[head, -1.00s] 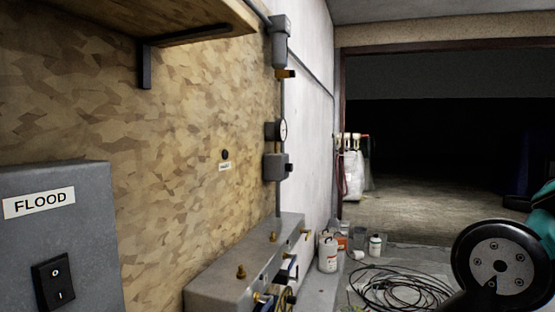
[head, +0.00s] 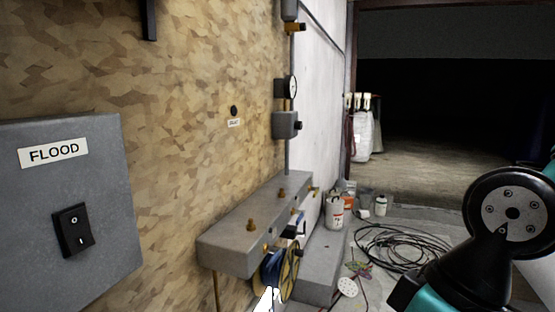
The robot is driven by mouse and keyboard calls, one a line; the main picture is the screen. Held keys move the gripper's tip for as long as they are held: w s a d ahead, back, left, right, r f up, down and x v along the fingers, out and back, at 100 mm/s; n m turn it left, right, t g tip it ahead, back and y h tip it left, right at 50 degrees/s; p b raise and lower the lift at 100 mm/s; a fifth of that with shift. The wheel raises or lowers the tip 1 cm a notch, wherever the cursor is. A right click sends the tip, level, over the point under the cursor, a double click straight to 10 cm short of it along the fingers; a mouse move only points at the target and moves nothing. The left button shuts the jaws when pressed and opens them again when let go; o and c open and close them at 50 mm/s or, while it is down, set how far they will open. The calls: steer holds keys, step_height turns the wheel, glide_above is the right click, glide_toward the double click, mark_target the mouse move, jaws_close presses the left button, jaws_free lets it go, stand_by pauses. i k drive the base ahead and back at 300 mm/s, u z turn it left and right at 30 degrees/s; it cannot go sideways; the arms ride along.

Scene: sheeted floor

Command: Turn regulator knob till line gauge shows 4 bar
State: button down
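A round line gauge (head: 292,87) with a white face is on the vertical pipe at the wall's corner. I see it nearly edge-on, so its needle and reading cannot be made out. Just below it is a grey box (head: 286,124) with a small dark knob (head: 298,125) on its right side, which looks like the regulator. A separate black round knob (head: 234,110) sits on the wood panel above a small label too small to read. My arm shows at the lower right, well apart from these; my gripper is not in view.
A grey FLOOD switch box (head: 112,200) stands near at left. A grey ledge (head: 235,240) with brass fittings juts from the wall, a cable reel (head: 288,275) below it. A white pointed shape (head: 269,300) is unclear.

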mark_target(298, 125)
steer(key=z, duration=0.7)
steer(key=i, duration=0.9)
steer(key=z, duration=0.65)
steer(key=i, duration=0.75)
steer(key=u, duration=0.6)
steer(key=i, duration=0.85)
steer(key=u, duration=0.65)
